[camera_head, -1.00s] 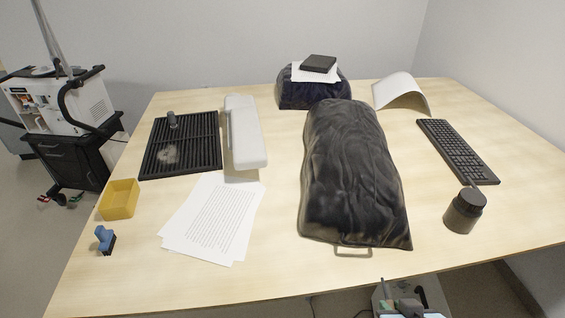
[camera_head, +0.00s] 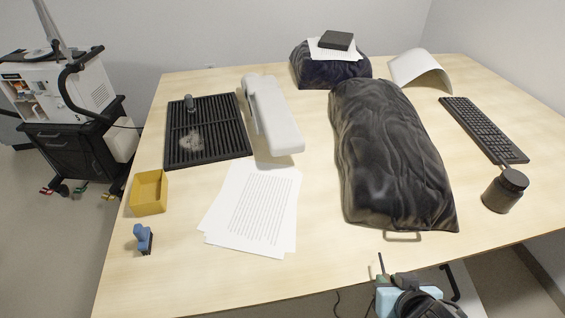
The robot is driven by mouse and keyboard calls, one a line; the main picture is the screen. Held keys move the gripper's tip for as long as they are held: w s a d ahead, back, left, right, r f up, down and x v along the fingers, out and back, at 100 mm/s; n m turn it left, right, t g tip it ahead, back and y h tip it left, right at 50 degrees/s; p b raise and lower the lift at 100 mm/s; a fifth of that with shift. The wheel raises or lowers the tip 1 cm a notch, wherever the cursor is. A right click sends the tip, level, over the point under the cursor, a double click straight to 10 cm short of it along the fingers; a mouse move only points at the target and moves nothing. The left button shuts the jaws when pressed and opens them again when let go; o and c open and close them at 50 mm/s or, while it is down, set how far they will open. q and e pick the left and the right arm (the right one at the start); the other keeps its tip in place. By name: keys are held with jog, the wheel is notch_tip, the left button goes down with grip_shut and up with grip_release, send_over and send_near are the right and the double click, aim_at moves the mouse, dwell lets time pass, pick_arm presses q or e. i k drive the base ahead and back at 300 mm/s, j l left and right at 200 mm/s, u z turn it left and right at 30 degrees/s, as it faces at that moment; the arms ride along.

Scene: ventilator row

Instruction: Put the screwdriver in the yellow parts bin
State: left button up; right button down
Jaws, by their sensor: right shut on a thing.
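The yellow parts bin (camera_head: 150,208) stands near the left edge of the table, and it looks empty. My right gripper (camera_head: 388,280) is at the bottom of the view, just off the table's front edge and far to the right of the bin. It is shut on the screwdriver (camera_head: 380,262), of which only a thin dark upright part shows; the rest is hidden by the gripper. My left gripper is not in view.
A blue stamp (camera_head: 143,238) stands in front of the bin. Papers (camera_head: 250,210), a black grille (camera_head: 208,130), a white device (camera_head: 272,115) and a large dark bag (camera_head: 390,150) fill the middle. A dark jar (camera_head: 505,190) and keyboard (camera_head: 483,130) are at the right. The front strip is clear.

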aim_at(147, 199)
jog(key=i+j+z, duration=0.1)
jog(key=j, duration=0.65)
jog(key=j+z, duration=0.15)
jog(key=j, duration=0.65)
jog(key=j+z, duration=0.15)
jog(key=j, duration=0.3)
jog(key=j+z, duration=0.15)
jog(key=j, duration=0.3)
jog(key=k+j+z, duration=0.15)
jog(key=j, duration=0.25)
jog(key=j+z, duration=0.15)
jog(key=j, duration=0.3)
jog(key=k+j+z, duration=0.15)
jog(key=j, duration=0.3)
jog(key=k+j+z, duration=0.15)
jog(key=j, duration=0.25)
jog(key=k+j+z, duration=0.15)
jog(key=j, duration=0.25)
jog(key=k+j+z, duration=0.15)
jog(key=j, duration=0.25)
jog(key=i, duration=0.15)
